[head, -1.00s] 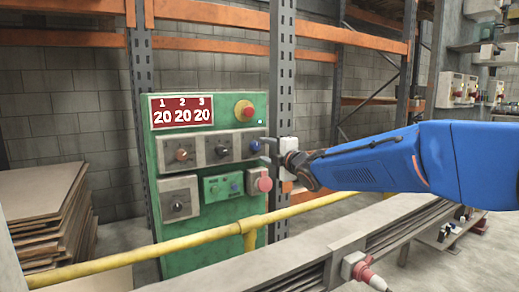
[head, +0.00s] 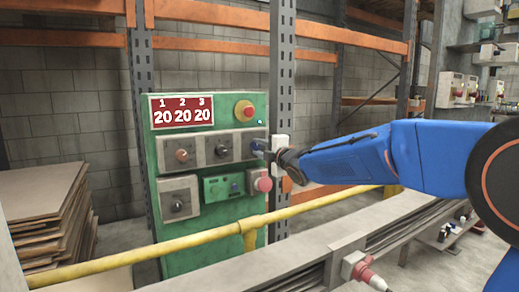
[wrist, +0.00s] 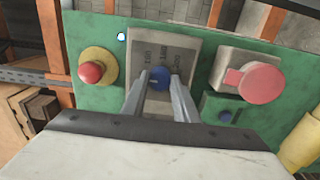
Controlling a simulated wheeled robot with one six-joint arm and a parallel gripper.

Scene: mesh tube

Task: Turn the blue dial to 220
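The blue dial (wrist: 160,79) is on a grey plate (wrist: 166,45) with printed number marks, fixed to the green panel. My gripper (wrist: 160,88) faces the plate, with one finger on each side of the dial. The fingers are apart; I cannot tell whether either touches the dial. In the head view my gripper (head: 262,152) is at the panel's right edge and hides most of the dial. The red display (head: 182,111) reads 20 under each of 1, 2 and 3.
In the wrist view, a red button on a yellow base (wrist: 92,72) is at left and a large red button (wrist: 260,82) at right. Two other dials (head: 182,154) (head: 220,151) are left of the gripper. A yellow rail (head: 150,258) crosses in front.

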